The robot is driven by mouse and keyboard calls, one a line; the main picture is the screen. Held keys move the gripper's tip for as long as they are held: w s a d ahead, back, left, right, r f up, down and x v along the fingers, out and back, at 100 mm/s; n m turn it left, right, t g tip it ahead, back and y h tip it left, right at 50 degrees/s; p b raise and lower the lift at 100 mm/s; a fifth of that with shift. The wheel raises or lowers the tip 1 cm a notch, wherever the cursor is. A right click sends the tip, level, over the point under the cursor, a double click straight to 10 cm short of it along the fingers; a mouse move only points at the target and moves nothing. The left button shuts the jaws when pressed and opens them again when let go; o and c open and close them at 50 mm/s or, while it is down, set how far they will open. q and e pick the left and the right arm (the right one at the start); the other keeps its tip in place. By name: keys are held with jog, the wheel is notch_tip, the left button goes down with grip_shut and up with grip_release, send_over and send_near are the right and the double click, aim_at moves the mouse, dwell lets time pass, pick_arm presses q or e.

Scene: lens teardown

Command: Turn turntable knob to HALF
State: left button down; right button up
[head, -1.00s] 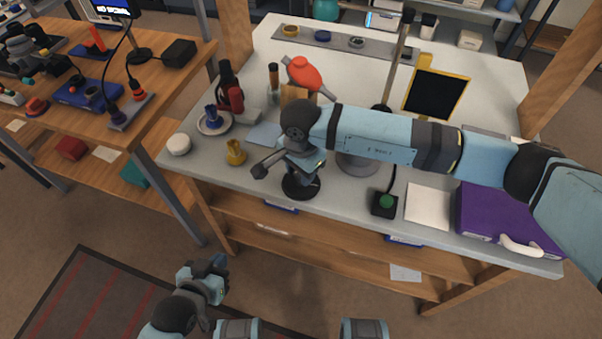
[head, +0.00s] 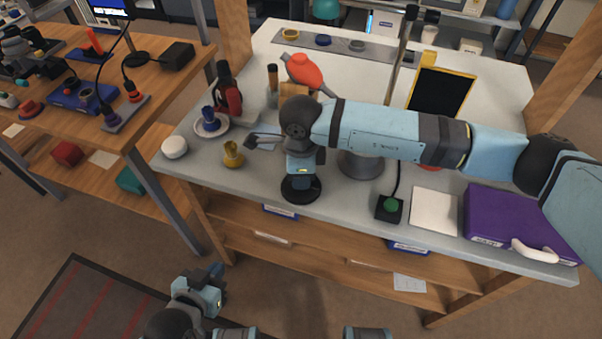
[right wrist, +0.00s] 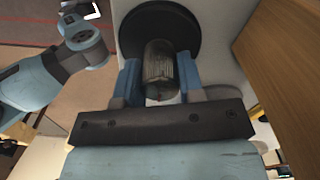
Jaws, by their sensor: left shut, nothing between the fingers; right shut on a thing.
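The turntable knob (right wrist: 160,66) is a dark grey ribbed cylinder standing in front of a round black disc (right wrist: 158,22) in the right wrist view. My right gripper (right wrist: 160,80) is shut on the knob, one blue finger on each side. In the head view, the black round base (head: 300,190) sits near the table's front edge, directly under my right gripper (head: 301,172), which hides the knob. No HALF mark or pointer is legible. My left gripper (head: 216,273) is shut and empty, low in front of the table, away from the knob.
A yellow cup (head: 232,155) and white round thing (head: 175,147) stand left of the base. A black box with a green button (head: 389,207), a white sheet (head: 435,211) and a purple case (head: 505,222) lie right. My right arm spans the table.

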jog(key=shift+m, duration=0.4)
jog(key=o, duration=0.9)
notch_tip(320, 180, up, 14)
jog(key=shift+f+p, duration=0.1)
jog(key=shift+p, duration=0.25)
jog(key=shift+s, duration=0.1)
